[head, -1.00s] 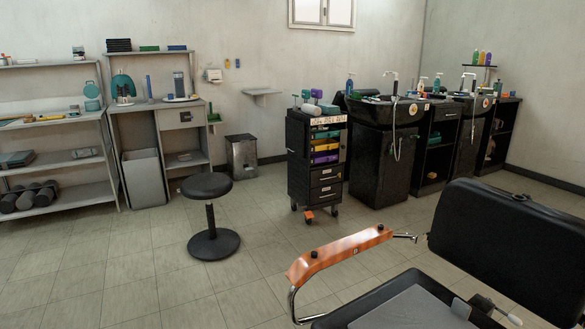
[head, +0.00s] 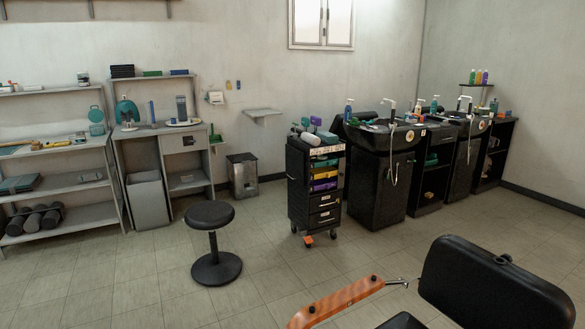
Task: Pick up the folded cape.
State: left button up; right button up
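No item in the head view can be told for sure as the folded cape. A flat dark teal folded-looking item (head: 20,184) lies on the middle board of the left shelf; it is too small to tell if it is cloth. Flat dark items (head: 122,71) are stacked on the top shelf above the work desk, with a green one (head: 152,73) and a blue one (head: 179,72) beside them. Neither of my grippers is in view.
A black round stool (head: 213,215) stands mid-floor. A black trolley (head: 316,185) stands before the wash basins (head: 381,133). A barber chair (head: 492,285) with an orange armrest (head: 345,299) fills the lower right. The floor (head: 95,272) at left is clear.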

aim_at(328, 138)
jog(key=i+j+u, duration=0.2)
jog(key=i+j, duration=0.15)
jog(key=j, duration=0.2)
jog(key=i+j+u, duration=0.2)
jog(key=i+j, duration=0.15)
jog(key=j, duration=0.2)
jog(key=i+j, duration=0.2)
jog(key=i, duration=0.25)
jog(key=i+j, duration=0.15)
jog(key=i, duration=0.3)
jog(key=i+j, duration=0.2)
jog(key=i, duration=0.3)
jog(key=i+l+z, duration=0.15)
jog(key=i+z, duration=0.25)
jog(key=i+l+z, duration=0.1)
jog(key=i+z, duration=0.45)
jog(key=z, duration=0.2)
jog(key=i+j+z, duration=0.15)
jog(key=i+z, duration=0.2)
jog(key=i+l+z, duration=0.1)
jog(key=i, duration=0.8)
